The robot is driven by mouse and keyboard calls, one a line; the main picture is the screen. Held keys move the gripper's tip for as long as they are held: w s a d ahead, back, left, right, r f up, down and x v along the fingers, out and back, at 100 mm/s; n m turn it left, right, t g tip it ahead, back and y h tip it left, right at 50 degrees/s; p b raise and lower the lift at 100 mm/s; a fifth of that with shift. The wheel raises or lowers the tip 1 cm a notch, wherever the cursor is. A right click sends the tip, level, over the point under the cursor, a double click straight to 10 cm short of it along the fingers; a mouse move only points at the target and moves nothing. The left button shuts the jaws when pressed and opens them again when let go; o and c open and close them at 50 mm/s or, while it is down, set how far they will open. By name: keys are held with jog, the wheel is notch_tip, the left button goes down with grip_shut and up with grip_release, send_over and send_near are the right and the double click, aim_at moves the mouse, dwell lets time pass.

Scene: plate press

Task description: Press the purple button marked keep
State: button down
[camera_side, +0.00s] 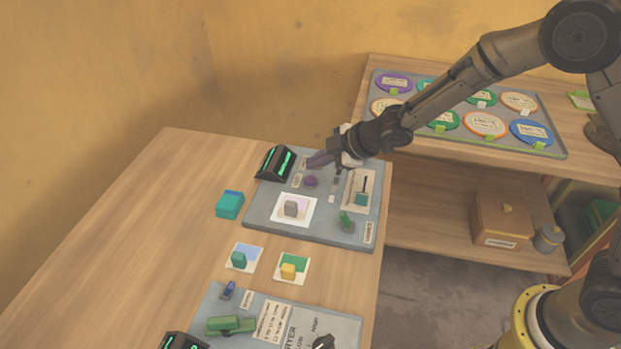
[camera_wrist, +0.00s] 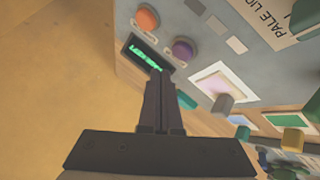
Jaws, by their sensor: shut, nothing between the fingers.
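The purple button (camera_side: 311,181) is a round knob on the grey panel (camera_side: 263,221). In the side view it sits just below my gripper (camera_side: 318,160). In the wrist view the purple button (camera_wrist: 183,49) lies up and right of my fingertips (camera_wrist: 162,73), with a small label beside it too small to read. My fingers are shut and empty. They appear above the panel and apart from the button; the exact height is hard to judge.
A black display with green characters (camera_wrist: 148,60) stands close to my fingertips. An orange button (camera_wrist: 147,19) is beyond it. A card with a grey block (camera_side: 292,209), a slider (camera_side: 363,190) and a green switch (camera_side: 346,221) share the panel.

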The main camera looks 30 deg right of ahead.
aim_at(316, 180)
jog(key=shift+r, duration=1.6)
jog(key=shift+d, duration=0.1)
